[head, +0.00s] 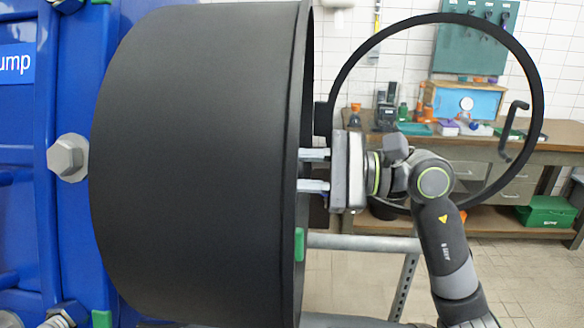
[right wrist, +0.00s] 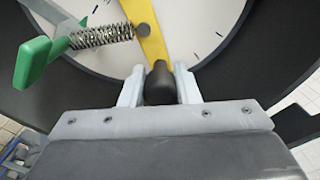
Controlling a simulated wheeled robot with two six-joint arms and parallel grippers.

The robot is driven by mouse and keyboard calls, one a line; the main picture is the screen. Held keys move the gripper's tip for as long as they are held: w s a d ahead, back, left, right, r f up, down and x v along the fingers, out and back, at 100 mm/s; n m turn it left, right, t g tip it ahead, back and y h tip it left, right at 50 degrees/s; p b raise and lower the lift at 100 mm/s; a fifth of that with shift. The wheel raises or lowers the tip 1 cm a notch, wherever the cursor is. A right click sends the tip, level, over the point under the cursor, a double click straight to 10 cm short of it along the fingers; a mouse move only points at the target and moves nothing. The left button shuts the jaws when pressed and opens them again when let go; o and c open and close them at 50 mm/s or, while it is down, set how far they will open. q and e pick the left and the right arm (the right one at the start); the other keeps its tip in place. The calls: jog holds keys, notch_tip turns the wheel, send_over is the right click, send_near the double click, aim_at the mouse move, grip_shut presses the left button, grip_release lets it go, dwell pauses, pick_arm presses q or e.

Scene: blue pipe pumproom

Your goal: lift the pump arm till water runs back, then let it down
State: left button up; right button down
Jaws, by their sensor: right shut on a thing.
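In the right wrist view, a yellow arm (right wrist: 150,42) runs down across a white dial face (right wrist: 205,25) and ends in a dark rounded knob (right wrist: 158,88). I take this yellow arm for the pump arm. My right gripper (right wrist: 159,80) is shut on the knob, one pale finger on each side. In the head view, my right gripper (head: 312,170) reaches from the right into the open face of a big black drum (head: 195,150). The drum wall hides the fingertips, arm and dial there. No water shows. My left gripper is not in view.
A coil spring (right wrist: 100,37) and a green lever (right wrist: 38,58) sit left of the yellow arm. A large black ring (head: 537,75) with a crank-shaped handle (head: 513,130) stands at the drum's right. Blue machinery (head: 25,110) is left; a workbench (head: 560,133) stands behind.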

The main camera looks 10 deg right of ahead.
jog(key=shift+s+a+f+b, duration=0.1)
jog(key=shift+s+f+b, duration=0.15)
jog(key=shift+f+b, duration=0.45)
jog(key=shift+s+f+b, duration=0.25)
jog(key=shift+f+b, duration=0.3)
jog(key=shift+f, duration=0.2)
